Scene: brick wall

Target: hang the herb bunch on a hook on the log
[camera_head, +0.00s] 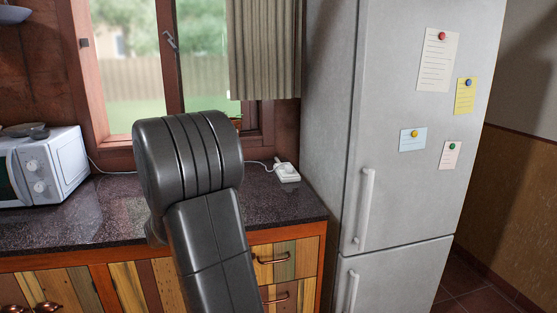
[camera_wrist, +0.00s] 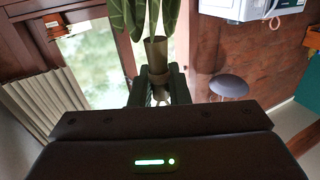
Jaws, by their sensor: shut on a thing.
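The herb bunch (camera_wrist: 155,48) shows at the top middle of the wrist view, with long green leaves and a pale brown tied stem end. My gripper (camera_wrist: 158,88) is shut on that stem end, one dark finger on each side. The leaves run out of the top of the wrist view, so their tips are hidden. In the head view my dark grey arm stands in front of the window and counter; the gripper and herb bunch do not show there. I cannot make out the log or its hooks in either view.
The head view shows a dark counter (camera_head: 275,207), a white microwave (camera_head: 62,165) at left, a white socket block (camera_head: 286,172), a curtain (camera_head: 264,50) and a tall grey fridge (camera_head: 400,200) at right. The wrist view appears upside down, with a dark rounded object (camera_wrist: 229,86) right of the gripper.

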